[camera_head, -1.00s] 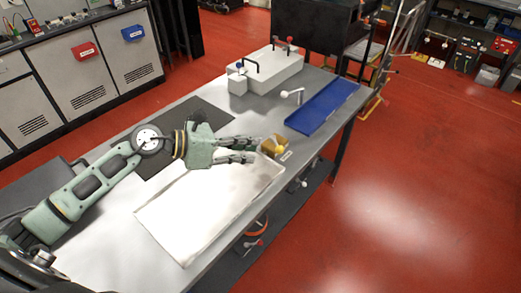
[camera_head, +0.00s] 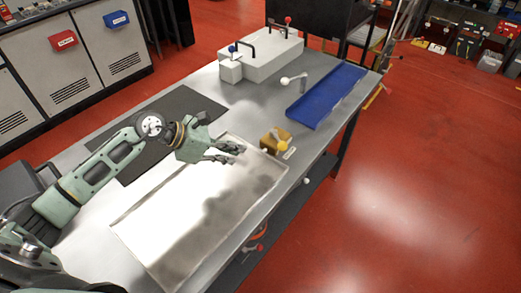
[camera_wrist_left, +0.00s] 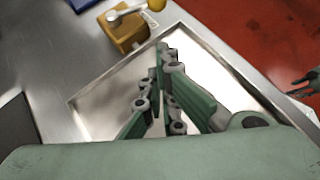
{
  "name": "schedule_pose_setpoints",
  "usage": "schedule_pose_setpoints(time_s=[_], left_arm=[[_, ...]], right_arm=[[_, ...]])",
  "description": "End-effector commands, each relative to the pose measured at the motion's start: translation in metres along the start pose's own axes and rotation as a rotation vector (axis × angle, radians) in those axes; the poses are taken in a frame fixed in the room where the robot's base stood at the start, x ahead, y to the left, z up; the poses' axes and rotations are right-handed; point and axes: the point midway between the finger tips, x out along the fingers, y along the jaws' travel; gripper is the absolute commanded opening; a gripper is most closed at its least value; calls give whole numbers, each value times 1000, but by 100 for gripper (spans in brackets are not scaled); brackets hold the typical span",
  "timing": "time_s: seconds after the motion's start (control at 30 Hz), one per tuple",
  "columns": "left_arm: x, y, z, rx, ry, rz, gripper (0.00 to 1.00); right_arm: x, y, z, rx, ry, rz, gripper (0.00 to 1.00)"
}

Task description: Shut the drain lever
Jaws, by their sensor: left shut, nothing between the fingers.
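A brass-coloured valve block (camera_head: 270,143) stands on the steel table just past the tray's far right corner. It carries a short grey lever with a yellow knob (camera_head: 284,147). In the left wrist view the block (camera_wrist_left: 124,36) is at the top, its grey lever (camera_wrist_left: 126,12) lying across it and the yellow knob (camera_wrist_left: 157,5) partly cut off by the frame edge. My left gripper (camera_head: 236,153) is shut and empty over the tray, left of the block and apart from it. A dark gripper-like part (camera_wrist_left: 303,84), perhaps my right gripper, shows at the wrist view's right edge.
A shallow metal tray (camera_head: 140,238) lies under my left gripper. Behind are a dark mat (camera_head: 180,103), a blue tray (camera_head: 325,97), a white-knobbed lever (camera_head: 293,80) and a white box (camera_head: 272,60) with handles.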

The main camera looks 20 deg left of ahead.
Motion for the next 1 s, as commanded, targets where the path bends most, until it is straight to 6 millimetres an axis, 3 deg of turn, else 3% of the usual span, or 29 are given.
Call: schedule_pose_setpoints(time_s=[0.23, 0.4, 0.6, 1.0], left_arm=[[54, -1, 4, -4, -4, -2, 0], [71, -1, 22, 0, -3, -2, 0], [82, -1, 31, -1, -1, -1, 0], [84, -1, 32, -1, 0, 0, 0]], right_arm=[[-14, 2, -4, -1, 6, 2, 40], [-26, 3, -12, -1, 17, 3, 40], [-30, 3, -14, -1, 19, 3, 40], [-30, 2, -12, 0, 15, 1, 40]])
